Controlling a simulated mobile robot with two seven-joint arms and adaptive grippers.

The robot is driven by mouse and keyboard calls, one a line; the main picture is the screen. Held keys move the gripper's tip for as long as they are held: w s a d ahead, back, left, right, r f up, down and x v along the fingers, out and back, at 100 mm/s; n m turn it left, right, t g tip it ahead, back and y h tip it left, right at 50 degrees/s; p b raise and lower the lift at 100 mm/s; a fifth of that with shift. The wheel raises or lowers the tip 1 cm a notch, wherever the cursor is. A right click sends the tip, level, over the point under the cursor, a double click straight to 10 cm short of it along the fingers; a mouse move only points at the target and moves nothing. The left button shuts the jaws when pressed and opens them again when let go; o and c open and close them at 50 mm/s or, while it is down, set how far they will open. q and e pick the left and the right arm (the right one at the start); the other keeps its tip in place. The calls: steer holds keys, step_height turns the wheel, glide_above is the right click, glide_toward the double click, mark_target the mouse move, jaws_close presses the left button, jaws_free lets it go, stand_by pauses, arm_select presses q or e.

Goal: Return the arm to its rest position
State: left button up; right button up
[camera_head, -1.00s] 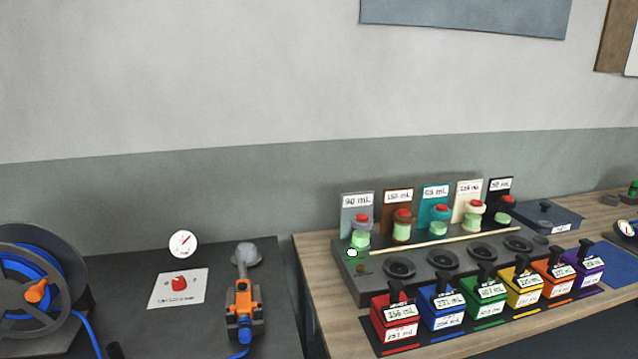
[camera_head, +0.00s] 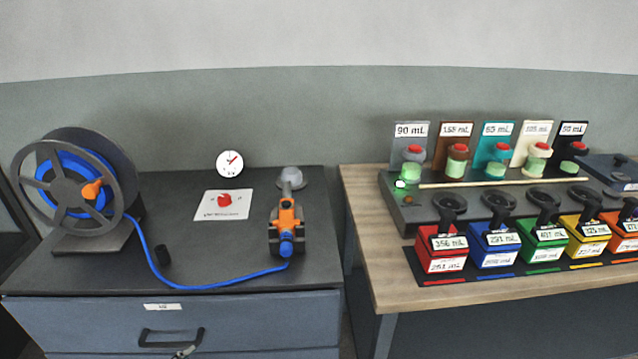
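Neither of my grippers nor either arm shows in the head view. The view holds a dark-topped cabinet (camera_head: 110,275) on the left and a wooden table (camera_head: 385,283) on the right. An orange and blue tool (camera_head: 286,222) stands on the cabinet top, with a blue hose (camera_head: 205,287) running to it from a hose reel (camera_head: 75,190). What my grippers hold, if anything, cannot be seen.
On the table, a dark rack (camera_head: 415,212) carries several labelled dispensers, with coloured boxes such as the red one (camera_head: 441,247) in front. A narrow gap separates cabinet and table.

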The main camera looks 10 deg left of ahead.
arm_select(q)
steer(key=s+d+f+n+h+b, duration=0.1)
steer(key=d+f+h+b, duration=0.15)
steer(key=f+b, duration=0.35)
steer(key=s+d+f+h+b, duration=0.1)
steer(key=d+f+b, duration=0.25)
steer(key=f, duration=0.55)
steer(key=s+d+f+n+h+b, duration=0.1)
steer(key=d+f+b, duration=0.3)
steer(key=f, duration=0.3)
arm_select(e)
steer(key=s+a+f+g, duration=0.1)
steer(key=s+f, duration=0.2)
steer(key=f, duration=1)
arm_select(q)
step_height(320, 180, up, 7)
steer(key=t+p, duration=0.1)
steer(key=p, duration=1.2)
steer(key=shift+s+f+n+p, duration=0.2)
steer(key=shift+s+n+p, duration=0.1)
steer(key=shift+s+p, duration=0.1)
arm_select(e)
step_height(320, 180, up, 7)
steer(key=shift+s+d+f, duration=0.15)
steer(key=shift+s, duration=0.3)
